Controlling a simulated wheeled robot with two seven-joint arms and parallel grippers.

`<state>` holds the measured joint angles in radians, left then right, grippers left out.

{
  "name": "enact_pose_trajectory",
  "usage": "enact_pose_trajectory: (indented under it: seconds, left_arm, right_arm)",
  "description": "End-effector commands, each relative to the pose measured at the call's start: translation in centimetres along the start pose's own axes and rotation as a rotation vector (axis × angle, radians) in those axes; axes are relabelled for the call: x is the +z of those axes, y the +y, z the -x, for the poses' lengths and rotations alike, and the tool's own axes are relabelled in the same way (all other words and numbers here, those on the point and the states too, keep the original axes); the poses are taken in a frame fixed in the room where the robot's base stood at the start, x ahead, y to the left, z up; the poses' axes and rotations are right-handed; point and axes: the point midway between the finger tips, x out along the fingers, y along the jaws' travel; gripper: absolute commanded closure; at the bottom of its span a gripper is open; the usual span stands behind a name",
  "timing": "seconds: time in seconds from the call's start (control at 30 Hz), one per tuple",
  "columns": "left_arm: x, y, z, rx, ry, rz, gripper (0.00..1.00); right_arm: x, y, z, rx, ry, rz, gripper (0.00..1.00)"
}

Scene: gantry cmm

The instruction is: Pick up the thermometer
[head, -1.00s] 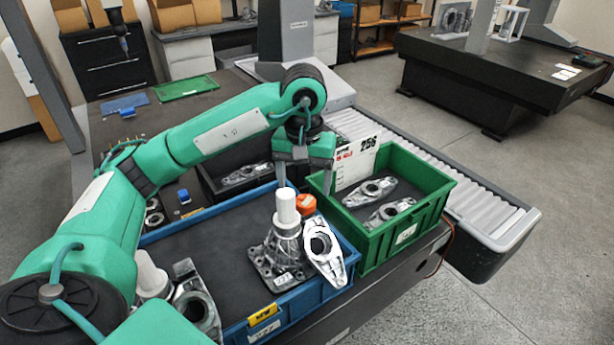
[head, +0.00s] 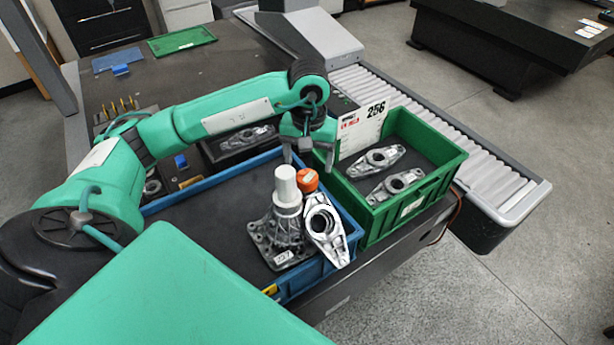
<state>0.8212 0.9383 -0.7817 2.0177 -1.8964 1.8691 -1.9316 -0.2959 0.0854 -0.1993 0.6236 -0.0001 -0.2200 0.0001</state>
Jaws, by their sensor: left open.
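No object is clearly recognisable as the thermometer. An orange-topped object (head: 307,180) stands in the blue bin between a grey metal housing with a white cylinder on top (head: 285,222) and a leaning metal bracket (head: 324,232). It may be the thermometer, but I cannot tell; its lower part is hidden. My left gripper (head: 308,158) points down over the back right of the blue bin, just above and behind the orange top. Its fingers are apart and nothing shows between them. My right gripper is out of view.
The blue bin (head: 215,179) has bare floor at its left. A green bin (head: 437,184) with two metal brackets and a white sign (head: 361,133) stands close right of the gripper. A dark tray with a bracket (head: 247,138) lies behind. A roller conveyor (head: 430,120) runs along the right.

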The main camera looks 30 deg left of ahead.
Motion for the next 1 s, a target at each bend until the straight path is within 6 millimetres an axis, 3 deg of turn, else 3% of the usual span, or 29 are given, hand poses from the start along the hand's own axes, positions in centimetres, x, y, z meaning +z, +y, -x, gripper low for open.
enact_pose_trajectory:
  seconds: [0.23,0.6,0.87,1.0]
  left_arm:
    - [0.0,-0.1,-1.2,-0.001,-0.004,0.000,0.26]
    - [-0.3,-0.4,-5.2,-0.001,-0.001,0.001,0.26]
    - [-0.3,-0.4,-5.6,0.000,0.000,0.000,0.26]
    - [-0.3,-0.4,-5.6,0.000,0.000,0.000,0.50]
  right_arm:
    - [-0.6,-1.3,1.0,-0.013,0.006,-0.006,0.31]
    - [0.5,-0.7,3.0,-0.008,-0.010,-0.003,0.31]
    - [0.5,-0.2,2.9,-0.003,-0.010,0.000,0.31]
    - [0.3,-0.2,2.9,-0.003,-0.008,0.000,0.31]
